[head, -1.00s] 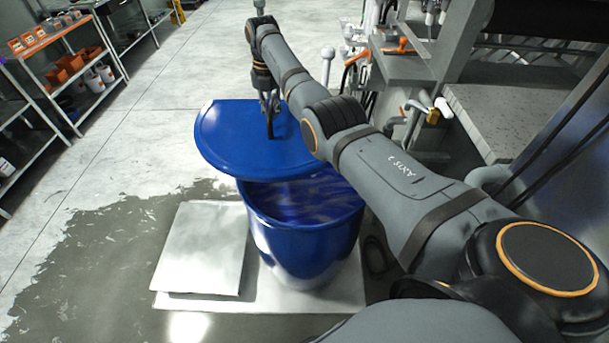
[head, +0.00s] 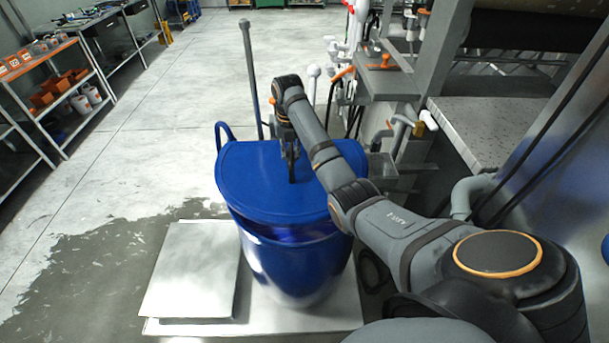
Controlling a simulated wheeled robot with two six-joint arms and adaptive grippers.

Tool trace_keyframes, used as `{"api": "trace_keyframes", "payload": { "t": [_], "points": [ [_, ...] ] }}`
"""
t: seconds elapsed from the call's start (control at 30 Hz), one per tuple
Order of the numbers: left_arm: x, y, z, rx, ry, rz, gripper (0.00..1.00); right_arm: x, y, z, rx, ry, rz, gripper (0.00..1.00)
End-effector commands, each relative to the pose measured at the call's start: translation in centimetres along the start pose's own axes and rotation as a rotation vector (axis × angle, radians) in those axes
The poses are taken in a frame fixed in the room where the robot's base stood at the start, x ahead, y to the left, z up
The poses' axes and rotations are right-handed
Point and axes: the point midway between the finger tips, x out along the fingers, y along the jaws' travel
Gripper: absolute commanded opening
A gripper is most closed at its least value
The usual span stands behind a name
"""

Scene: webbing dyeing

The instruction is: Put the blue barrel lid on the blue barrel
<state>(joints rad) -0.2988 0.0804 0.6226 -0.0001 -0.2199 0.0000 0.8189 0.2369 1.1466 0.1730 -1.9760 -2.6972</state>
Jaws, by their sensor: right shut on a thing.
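The blue barrel (head: 290,265) stands upright on a pale metal platform. The blue barrel lid (head: 250,185) is above the barrel's mouth and covers most of it. A dark strip of the barrel's inside shows below the lid's near edge, so the lid looks raised or tilted there. My right gripper (head: 292,176) is shut on the upright handle in the middle of the lid. The arm hides part of the lid's right side. My left gripper is not in view.
A flat metal plate (head: 190,270) lies left of the barrel, beside a wet floor patch. Machine frames and pipes (head: 400,130) stand close on the right. A shelf rack (head: 60,90) is at the far left. The floor behind is clear.

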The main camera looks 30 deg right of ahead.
Motion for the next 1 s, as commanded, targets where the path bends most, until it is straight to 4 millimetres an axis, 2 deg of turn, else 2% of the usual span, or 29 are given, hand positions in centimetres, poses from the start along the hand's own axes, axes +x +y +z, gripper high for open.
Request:
{"api": "trace_keyframes", "payload": {
  "t": [0.03, 0.13, 0.3, 0.5, 0.77, 1.0],
  "points": [
    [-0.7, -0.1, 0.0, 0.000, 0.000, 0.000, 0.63, 0.8, -0.8, -0.3, 0.001, 0.000, -0.002, 0.00],
    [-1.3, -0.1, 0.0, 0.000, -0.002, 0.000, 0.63, 2.6, -2.2, -0.8, 0.000, 0.000, -0.001, 0.00],
    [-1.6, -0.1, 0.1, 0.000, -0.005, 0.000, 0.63, 4.5, -3.4, -1.3, -0.001, -0.003, 0.003, 0.00],
    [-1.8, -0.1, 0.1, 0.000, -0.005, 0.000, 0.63, 5.1, -3.8, -1.4, 0.000, -0.003, 0.003, 0.00],
    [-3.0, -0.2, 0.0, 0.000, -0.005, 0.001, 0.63, 8.2, -4.0, -1.6, -0.001, -0.002, 0.003, 0.00],
    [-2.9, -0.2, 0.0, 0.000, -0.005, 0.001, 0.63, 8.5, -4.0, -1.6, -0.001, -0.005, 0.004, 0.00]
  ]
}}
